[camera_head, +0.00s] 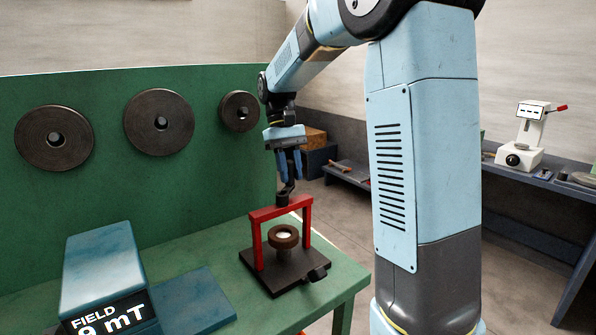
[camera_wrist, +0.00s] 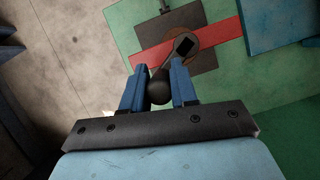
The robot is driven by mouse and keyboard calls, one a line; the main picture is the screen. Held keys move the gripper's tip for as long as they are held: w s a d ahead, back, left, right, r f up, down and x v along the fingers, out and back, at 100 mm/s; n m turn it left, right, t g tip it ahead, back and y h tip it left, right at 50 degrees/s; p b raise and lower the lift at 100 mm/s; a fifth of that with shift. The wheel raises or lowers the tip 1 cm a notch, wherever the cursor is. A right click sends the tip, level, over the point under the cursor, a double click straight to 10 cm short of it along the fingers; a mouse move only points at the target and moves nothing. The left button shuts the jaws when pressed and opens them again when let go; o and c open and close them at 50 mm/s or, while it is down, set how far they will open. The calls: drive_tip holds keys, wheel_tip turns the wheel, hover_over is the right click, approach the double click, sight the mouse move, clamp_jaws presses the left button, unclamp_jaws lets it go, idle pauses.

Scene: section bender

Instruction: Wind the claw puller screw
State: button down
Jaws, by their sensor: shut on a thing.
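The claw puller is a red frame (camera_head: 281,210) standing on a dark base plate (camera_head: 292,277) on the green table. Under its crossbar sits a brown ring (camera_head: 284,236) with a pale centre on a dark post. The dark screw head (camera_head: 282,198) is on top of the crossbar; in the wrist view its hub (camera_wrist: 184,45) shows a black square. A crank arm runs from the hub to a rounded black knob (camera_wrist: 158,88). My gripper (camera_wrist: 158,84) has its blue fingers shut on this knob. In the head view my gripper (camera_head: 290,176) is above the crossbar, pointing down.
A blue box with a display reading FIELD and mT (camera_head: 105,275) stands on the table at left. A green panel (camera_head: 85,95) behind holds dark discs. A bench at right carries a white device (camera_head: 522,140). The table's right edge is close to the puller.

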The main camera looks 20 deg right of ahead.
drive_tip(key=shift+w+a+n+t+h, duration=0.2)
drive_tip(key=shift+a+n+t+h, duration=0.25)
drive_tip(key=shift+n, duration=1.15)
drive_tip(key=shift+w+a+n+t+h, duration=0.2)
drive_tip(key=shift+a+n+h, duration=0.45)
drive_tip(key=shift+n, duration=0.95)
drive_tip(key=shift+w+a+n+t+h, duration=0.2)
drive_tip(key=shift+a+n+t+h, duration=0.25)
drive_tip(key=shift+n, duration=1.15)
drive_tip(key=shift+a, duration=0.15)
drive_tip(key=c, duration=0.9)
unclamp_jaws()
drive_tip(key=v, duration=1.3)
drive_tip(key=shift+w+a+r, duration=0.15)
drive_tip(key=shift+w+r, duration=0.05)
drive_tip(key=shift+r, duration=0.1)
